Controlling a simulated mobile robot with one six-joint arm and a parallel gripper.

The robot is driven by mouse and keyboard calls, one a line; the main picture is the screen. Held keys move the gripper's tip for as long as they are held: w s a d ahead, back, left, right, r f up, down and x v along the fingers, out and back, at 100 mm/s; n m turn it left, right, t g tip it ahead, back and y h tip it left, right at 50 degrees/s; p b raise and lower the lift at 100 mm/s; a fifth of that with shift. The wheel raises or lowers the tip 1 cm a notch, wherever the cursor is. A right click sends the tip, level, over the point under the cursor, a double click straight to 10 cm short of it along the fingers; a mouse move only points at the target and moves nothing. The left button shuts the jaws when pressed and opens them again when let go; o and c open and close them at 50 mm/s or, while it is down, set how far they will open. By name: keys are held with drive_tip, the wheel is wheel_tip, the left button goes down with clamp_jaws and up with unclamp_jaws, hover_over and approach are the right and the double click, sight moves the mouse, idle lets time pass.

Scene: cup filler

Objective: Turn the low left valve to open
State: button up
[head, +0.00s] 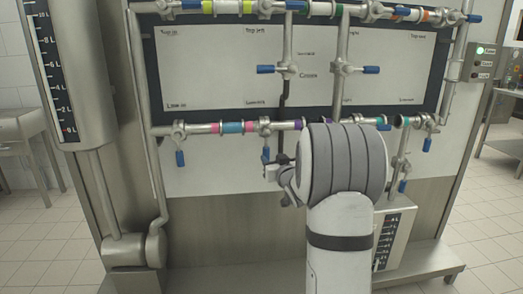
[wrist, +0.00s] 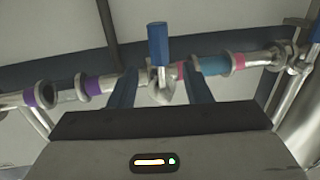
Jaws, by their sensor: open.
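The low left valve (head: 265,127) sits on the lower horizontal pipe, between a pink band and a purple band. Its blue handle (head: 266,154) hangs down, across the pipe. In the wrist view, where the scene appears upside down, the same blue handle (wrist: 157,43) points up. My gripper (wrist: 157,82) is open and empty, with one dark finger on each side of the valve in that view. I cannot tell whether either finger touches it. In the head view my gripper (head: 284,174) is just below and right of the handle, partly hidden by my wrist.
Another blue-handled valve (head: 180,157) hangs to the left on the same pipe. Centre valves (head: 288,69) are above. A level gauge (head: 65,75) stands at left and a control box (head: 484,63) at right. My arm hides part of the lower right pipe.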

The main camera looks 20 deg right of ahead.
sight(266, 152)
drive_tip(key=shift+w+d+r+b, duration=0.1)
drive_tip(key=shift+w+d+b, duration=0.1)
drive_tip(key=shift+w, duration=1.8)
drive_tip(key=shift+w+d+b, duration=0.15)
drive_tip(key=shift+w, duration=1.8)
drive_tip(key=shift+c, duration=0.5)
clamp_jaws()
drive_tip(key=shift+a, duration=0.3)
drive_tip(key=shift+d+n, duration=0.1)
drive_tip(key=shift+n, duration=0.2)
